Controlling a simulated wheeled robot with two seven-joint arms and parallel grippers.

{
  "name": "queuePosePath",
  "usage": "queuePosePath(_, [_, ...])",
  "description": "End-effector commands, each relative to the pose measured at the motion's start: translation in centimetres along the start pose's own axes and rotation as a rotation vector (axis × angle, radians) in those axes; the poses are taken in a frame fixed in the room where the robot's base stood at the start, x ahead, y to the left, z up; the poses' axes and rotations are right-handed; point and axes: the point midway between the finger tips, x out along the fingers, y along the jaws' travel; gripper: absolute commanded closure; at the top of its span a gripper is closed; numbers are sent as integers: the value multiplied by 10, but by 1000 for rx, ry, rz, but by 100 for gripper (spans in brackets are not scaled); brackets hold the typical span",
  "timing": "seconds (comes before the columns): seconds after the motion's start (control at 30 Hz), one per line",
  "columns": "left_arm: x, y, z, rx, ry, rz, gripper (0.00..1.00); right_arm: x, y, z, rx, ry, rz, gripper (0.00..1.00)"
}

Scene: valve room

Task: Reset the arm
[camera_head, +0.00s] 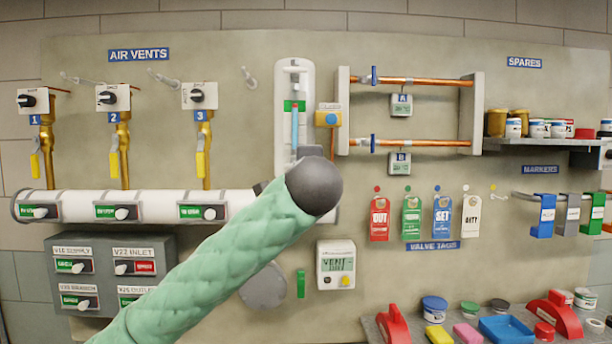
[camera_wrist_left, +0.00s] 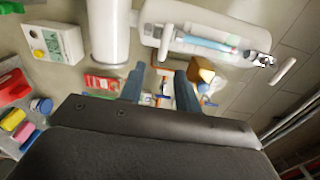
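My left arm, in a green padded sleeve, comes in from the lower left of the head view and ends in a dark grey rounded wrist. The wrist stands in front of the lower part of the white gauge panel (camera_head: 283,130) and the right end of the white pipe (camera_head: 160,205). It hides most of the left gripper in that view. In the left wrist view the left gripper (camera_wrist_left: 160,86) has two blue-grey fingers standing apart, with nothing visibly held between them. My right arm and gripper are not in view.
Copper pipes (camera_head: 425,143) stick out at the upper right of the wrist. Valve tags (camera_head: 412,218) hang to its right, and a grey valve box (camera_head: 105,250) is at the lower left. A display unit (camera_head: 336,263) is below. A crowded bench (camera_head: 375,330) fills the lower right.

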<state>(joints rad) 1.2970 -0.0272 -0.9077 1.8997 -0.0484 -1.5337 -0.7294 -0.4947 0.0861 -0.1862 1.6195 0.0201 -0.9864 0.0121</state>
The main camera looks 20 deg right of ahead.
Motion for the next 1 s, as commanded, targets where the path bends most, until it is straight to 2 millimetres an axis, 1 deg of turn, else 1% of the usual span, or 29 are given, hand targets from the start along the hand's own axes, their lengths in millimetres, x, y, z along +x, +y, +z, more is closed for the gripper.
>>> queuePosePath(0.47, [-2, 0, 0, -1, 0, 0, 67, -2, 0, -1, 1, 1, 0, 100])
queuePosePath(0.57, [2, 6, 2, -11, -1, 10, 67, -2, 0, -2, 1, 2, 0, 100])
queuePosePath(0.67, [12, 25, 10, -47, -2, 39, 67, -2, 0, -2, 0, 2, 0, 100])
queuePosePath(0.77, [28, 56, 24, -106, -7, 87, 67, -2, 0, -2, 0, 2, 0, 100])
queuePosePath(0.8, [35, 72, 30, -135, -10, 109, 67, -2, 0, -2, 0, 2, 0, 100])
queuePosePath(0.87, [44, 94, 39, -177, -15, 141, 67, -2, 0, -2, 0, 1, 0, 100])
queuePosePath(0.9, [50, 111, 45, -206, -19, 163, 67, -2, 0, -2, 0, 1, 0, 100])
queuePosePath(0.97, [59, 135, 54, -248, -27, 195, 67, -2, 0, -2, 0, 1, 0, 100])
queuePosePath(1.0, [64, 152, 60, -276, -32, 216, 67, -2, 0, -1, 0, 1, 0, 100])
